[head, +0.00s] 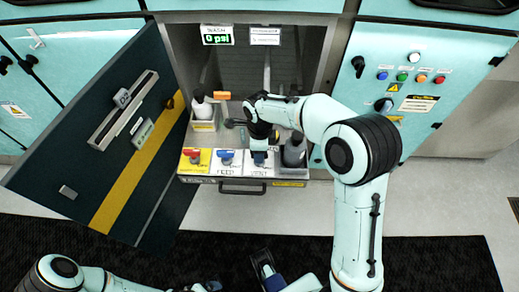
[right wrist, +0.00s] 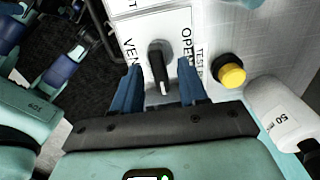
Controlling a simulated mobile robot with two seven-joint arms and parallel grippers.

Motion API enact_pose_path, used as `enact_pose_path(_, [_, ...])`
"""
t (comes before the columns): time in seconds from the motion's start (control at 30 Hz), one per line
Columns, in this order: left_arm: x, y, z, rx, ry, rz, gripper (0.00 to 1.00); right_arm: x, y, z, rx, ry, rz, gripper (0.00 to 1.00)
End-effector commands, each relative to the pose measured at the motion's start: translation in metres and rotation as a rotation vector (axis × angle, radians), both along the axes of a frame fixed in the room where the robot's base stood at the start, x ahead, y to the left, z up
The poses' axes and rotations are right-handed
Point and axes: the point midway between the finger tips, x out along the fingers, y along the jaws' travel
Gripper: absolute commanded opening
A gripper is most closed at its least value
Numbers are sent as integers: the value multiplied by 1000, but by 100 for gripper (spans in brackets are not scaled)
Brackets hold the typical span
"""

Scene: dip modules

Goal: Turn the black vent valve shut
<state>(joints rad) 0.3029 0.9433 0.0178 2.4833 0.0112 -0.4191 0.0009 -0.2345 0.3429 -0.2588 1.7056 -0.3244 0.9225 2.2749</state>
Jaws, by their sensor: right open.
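The black vent valve (right wrist: 160,66) is a knob with a long handle and a white mark at its near end. It sits on a white plate (right wrist: 128,27) lettered "VENT" on the left and "OPEN" on the right. My right gripper (right wrist: 161,86) is open, with one blue finger on each side of the handle's near end. I cannot tell whether the fingers touch it.
On the drawer (head: 200,180), a red valve (head: 193,155) and a blue valve (head: 226,156) lie left of the vent plate. A grey bottle (head: 294,151) stands close on the right. A yellow button (right wrist: 232,75) is beside the plate. The open dark door (head: 95,185) blocks the left.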

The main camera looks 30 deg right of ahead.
Motion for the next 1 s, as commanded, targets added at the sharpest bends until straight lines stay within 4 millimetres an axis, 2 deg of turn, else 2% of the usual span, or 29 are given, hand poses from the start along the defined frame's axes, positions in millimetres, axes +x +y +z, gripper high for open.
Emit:
enact_pose_path(0.17, [-1, 0, 4, 0, 3, -1, 92, 1, 0, 18, 0, -5, 0, 43])
enact_pose_path(0.5, [-6, 0, 16, -3, 22, -5, 92, 1, 0, 94, 1, -6, 0, 43])
enact_pose_path(0.63, [-7, 0, 19, -5, 29, -6, 92, 1, 0, 116, 0, -5, 0, 43])
enact_pose_path(0.8, [-9, 0, 21, -6, 34, -8, 92, 1, 0, 131, 0, -4, 0, 43])
enact_pose_path(1.0, [-9, 0, 21, -5, 35, -8, 92, 0, 0, 134, -1, -1, 0, 43])
